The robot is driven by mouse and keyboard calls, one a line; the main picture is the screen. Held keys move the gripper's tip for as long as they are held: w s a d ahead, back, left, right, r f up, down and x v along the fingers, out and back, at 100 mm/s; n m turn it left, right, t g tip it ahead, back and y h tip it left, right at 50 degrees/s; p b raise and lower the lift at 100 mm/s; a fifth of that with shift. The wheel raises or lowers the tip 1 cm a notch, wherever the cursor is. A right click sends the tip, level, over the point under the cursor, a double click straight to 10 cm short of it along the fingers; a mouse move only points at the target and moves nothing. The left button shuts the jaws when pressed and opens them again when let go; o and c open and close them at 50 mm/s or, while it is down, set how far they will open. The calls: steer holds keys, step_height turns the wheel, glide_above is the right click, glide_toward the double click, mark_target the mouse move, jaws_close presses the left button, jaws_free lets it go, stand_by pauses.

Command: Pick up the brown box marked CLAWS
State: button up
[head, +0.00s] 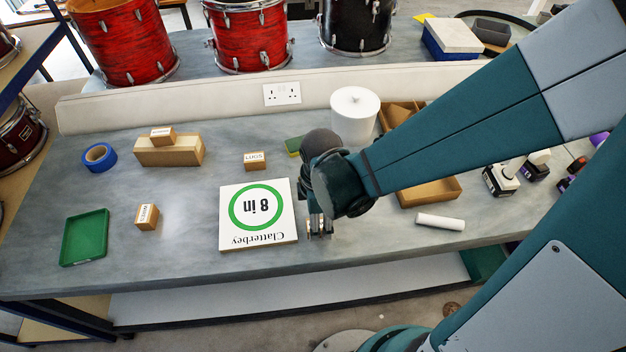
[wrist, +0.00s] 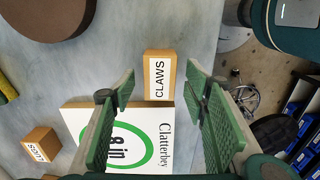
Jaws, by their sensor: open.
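The brown box marked CLAWS (wrist: 159,63) lies on the grey bench in the wrist view, its white label facing up at me. It is right beside the edge of a flat white Clatterbey 8 in box (wrist: 140,122). My gripper (wrist: 160,90) is open and empty, with its green-padded fingers to either side of the view and the CLAWS box showing between and beyond the tips.
A small brown box marked LUGS (wrist: 40,143) sits behind the white box. Another small labelled box (head: 147,216) and a green tray (head: 85,238) are to the left.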

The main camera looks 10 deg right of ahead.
steer(key=shift+f, duration=1.25)
steer(key=c, duration=1)
